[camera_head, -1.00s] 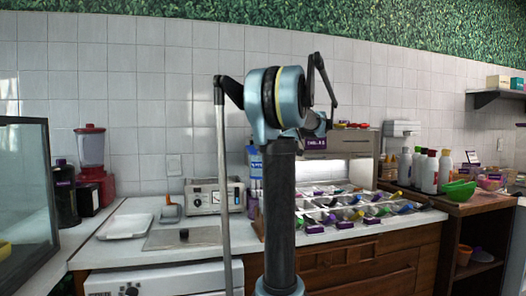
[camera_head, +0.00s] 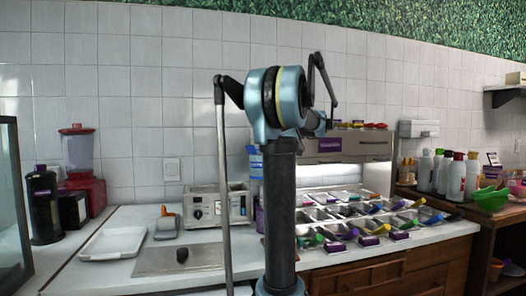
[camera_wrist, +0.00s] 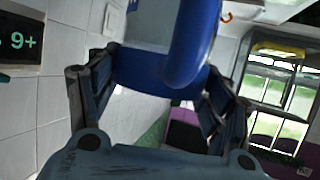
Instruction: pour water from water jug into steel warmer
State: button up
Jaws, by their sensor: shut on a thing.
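In the wrist view, my gripper (camera_wrist: 158,85) is shut on the water jug (camera_wrist: 192,45), which has a blue handle and base band and a pale body. The jug fills the top middle of that view and its top is cut off. I cannot see its contents. In the head view my gripper and the held jug do not show clearly; my arm stands in the middle. A steel box with a dial, likely the steel warmer (camera_head: 203,210), stands on the counter left of my arm, partly hidden by it.
A white tray (camera_head: 113,243), a grey plate with a black knob (camera_head: 150,262) and a red blender (camera_head: 80,185) are on the left counter. Topping pans with colored handles (camera_head: 345,212) fill the right counter. Bottles (camera_head: 456,175) stand farther right. A glass panel (camera_head: 14,215) is at the left edge.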

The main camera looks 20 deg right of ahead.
aim_at(252, 153)
jog(key=shift+w+a+f+g+h, duration=0.3)
jog(key=shift+a+f+h, duration=0.15)
jog(key=shift+h, duration=0.4)
jog(key=shift+w+a+f+g+h, duration=0.15)
jog(key=shift+a+f+g+h, duration=0.2)
jog(key=shift+h, duration=0.5)
jog(key=shift+w+a+f+g+h, duration=0.15)
jog(key=shift+a+g+h, duration=0.4)
jog(key=shift+h, duration=0.65)
jog(key=shift+w+a+f+g+h, duration=0.15)
jog(key=shift+a+f+g+h, duration=0.15)
jog(key=shift+h, duration=0.4)
jog(key=shift+w+a+f+g+h, duration=0.15)
jog(key=shift+a+h, duration=0.25)
jog(key=shift+h, duration=0.3)
dwell(3.7)
